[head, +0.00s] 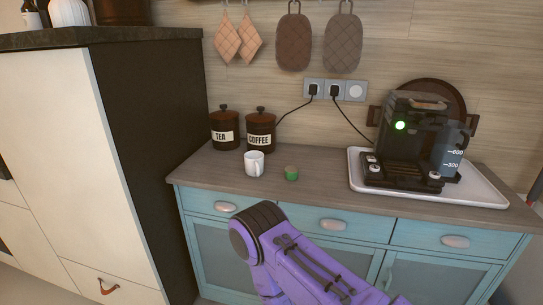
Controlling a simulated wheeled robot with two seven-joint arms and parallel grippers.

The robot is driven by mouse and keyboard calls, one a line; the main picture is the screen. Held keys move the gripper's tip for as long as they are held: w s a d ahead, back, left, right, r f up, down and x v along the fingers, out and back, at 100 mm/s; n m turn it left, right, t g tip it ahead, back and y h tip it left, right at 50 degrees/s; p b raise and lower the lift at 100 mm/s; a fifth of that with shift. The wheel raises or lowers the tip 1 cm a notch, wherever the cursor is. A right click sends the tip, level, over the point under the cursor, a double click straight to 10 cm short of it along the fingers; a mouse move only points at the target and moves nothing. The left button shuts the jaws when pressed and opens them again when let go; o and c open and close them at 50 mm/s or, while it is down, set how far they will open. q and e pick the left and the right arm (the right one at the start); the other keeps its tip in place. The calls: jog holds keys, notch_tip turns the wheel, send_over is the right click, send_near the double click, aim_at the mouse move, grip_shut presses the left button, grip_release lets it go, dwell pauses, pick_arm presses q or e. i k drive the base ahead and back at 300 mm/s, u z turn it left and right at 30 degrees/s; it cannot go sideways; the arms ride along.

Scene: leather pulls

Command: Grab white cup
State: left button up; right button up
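The white cup (254,164) stands upright on the wooden countertop, left of the middle, with its handle on the left side. A small green-topped item (291,173) stands just to its right, apart from it. A purple arm link of mine with a dark rounded end reaches up from the bottom of the head view, in front of the cabinet and below the cup. No gripper fingers show, so neither gripper is in view. Nothing is seen touching the cup.
Dark TEA (225,132) and COFFEE (260,133) canisters stand behind the cup. A coffee machine (413,145) sits on a white tray (486,192) at right. The countertop (325,177) between the green item and tray is clear. A tall cabinet (158,150) borders the left.

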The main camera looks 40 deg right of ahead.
aim_at(253, 161)
jog(key=z, duration=0.75)
jog(key=i, duration=0.9)
jog(key=z, duration=0.9)
